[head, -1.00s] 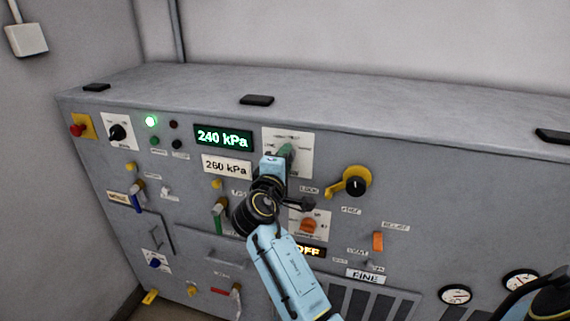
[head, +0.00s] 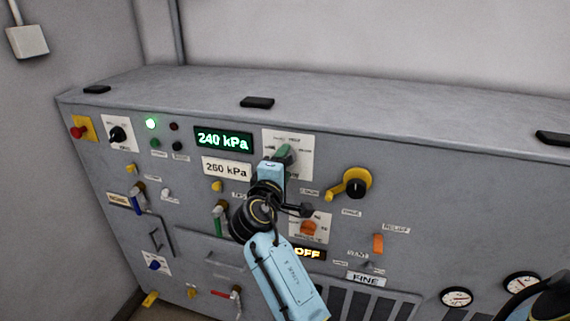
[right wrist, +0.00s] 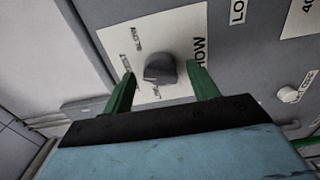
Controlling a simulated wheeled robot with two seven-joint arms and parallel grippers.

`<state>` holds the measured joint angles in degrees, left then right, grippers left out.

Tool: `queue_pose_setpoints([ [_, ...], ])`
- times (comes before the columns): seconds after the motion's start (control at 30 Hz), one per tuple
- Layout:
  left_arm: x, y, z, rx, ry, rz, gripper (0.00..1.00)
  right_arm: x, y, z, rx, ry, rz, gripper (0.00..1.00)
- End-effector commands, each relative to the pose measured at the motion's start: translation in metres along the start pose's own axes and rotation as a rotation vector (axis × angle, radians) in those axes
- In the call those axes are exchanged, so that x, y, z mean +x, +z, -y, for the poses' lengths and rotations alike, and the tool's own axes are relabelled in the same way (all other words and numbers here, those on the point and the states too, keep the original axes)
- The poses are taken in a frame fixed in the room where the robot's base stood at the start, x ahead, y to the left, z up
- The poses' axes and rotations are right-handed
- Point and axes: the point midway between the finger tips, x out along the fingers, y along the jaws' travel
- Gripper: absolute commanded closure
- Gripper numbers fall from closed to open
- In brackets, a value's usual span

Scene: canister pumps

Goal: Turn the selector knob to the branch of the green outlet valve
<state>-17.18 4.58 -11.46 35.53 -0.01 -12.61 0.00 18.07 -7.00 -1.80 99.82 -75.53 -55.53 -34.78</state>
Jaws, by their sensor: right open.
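The selector knob (right wrist: 160,68) is grey and round, on a white label plate (head: 301,144) at the upper middle of the panel. My right gripper (right wrist: 160,88) is open, its green fingers on either side of the knob with gaps visible. In the head view my right gripper (head: 283,155) is in front of the plate and hides the knob. A valve with a green handle (head: 219,216) is lower left of the plate. My left gripper is not in view.
A green display (head: 223,139) reads 240 kPa, and a white plate (head: 227,168) below it reads 260 kPa. A yellow and black rotary handle (head: 355,183) is to the right. An orange knob (head: 309,228) is below my gripper. A blue-handled valve (head: 138,203) is further left.

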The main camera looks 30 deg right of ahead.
Motion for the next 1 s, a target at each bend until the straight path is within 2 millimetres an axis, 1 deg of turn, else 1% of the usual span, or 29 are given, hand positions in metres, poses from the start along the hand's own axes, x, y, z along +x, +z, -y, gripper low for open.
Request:
queue_pose_setpoints([
  [0.3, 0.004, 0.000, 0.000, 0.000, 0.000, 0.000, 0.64, -0.070, 0.000, 0.002, 0.003, -0.005, -0.002, 0.41],
  [0.4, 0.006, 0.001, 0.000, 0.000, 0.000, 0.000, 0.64, -0.090, 0.000, 0.002, 0.002, -0.006, -0.002, 0.41],
  [0.5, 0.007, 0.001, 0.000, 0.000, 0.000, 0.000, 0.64, -0.105, 0.000, 0.002, 0.002, -0.005, -0.002, 0.41],
  [0.6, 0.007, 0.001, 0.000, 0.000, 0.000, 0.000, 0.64, -0.116, 0.000, 0.002, 0.001, -0.005, 0.000, 0.41],
  [0.7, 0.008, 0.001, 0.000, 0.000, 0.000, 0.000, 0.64, -0.121, 0.000, 0.001, 0.002, -0.003, 0.000, 0.41],
  [1.0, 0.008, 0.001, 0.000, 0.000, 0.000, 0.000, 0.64, -0.122, 0.000, 0.000, 0.001, -0.002, 0.000, 0.41],
])
